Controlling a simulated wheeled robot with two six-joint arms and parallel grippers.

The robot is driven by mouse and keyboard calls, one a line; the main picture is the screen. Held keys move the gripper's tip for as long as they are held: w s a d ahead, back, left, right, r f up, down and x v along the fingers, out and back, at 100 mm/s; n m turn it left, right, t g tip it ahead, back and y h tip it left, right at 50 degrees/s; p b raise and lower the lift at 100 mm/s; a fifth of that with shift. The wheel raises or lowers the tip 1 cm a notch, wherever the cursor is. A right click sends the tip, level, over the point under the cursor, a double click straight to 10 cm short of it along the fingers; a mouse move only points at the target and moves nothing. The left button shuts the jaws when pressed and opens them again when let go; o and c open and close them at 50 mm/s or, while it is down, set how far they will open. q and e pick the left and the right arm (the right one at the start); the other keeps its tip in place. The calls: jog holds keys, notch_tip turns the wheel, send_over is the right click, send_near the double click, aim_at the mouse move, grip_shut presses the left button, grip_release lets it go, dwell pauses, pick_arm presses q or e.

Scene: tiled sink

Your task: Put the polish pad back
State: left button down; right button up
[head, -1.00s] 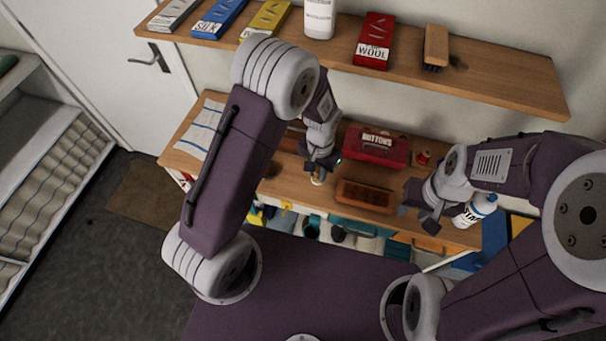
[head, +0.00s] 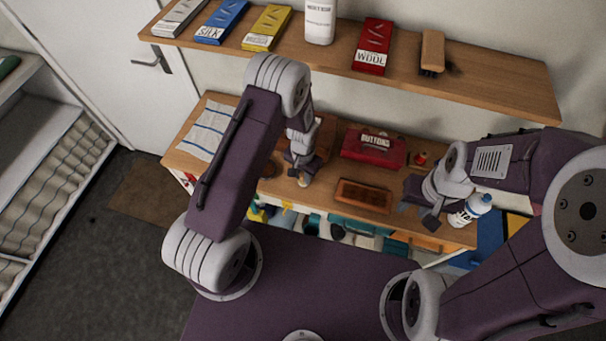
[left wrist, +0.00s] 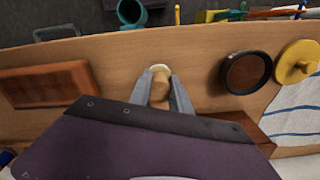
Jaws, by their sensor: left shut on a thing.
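My left gripper (head: 301,178) is over the workbench near its front edge. In the left wrist view its fingers (left wrist: 160,86) are shut on a small tan handle with a pale round end (left wrist: 160,68), which looks like the polish pad. I cannot tell whether the pale end touches the bench. A dark round tin (left wrist: 246,72) lies on the bench to the right of the gripper in that view. A yellow disc with a knob (left wrist: 297,62), like a lid, is beside it. My right gripper (head: 420,208) hangs over the bench's right part; its jaw opening is unclear.
A shallow brown tray (head: 364,195) lies right of the left gripper, with a red BUTTONS box (head: 374,146) behind. A white bottle (head: 470,209) is close to the right gripper. A striped cloth (head: 206,131) covers the left end. A shelf (head: 490,85) overhangs the back.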

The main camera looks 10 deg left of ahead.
pick_arm(q)
jog(key=c, duration=1.2)
grip_release()
jog(key=shift+f, duration=0.1)
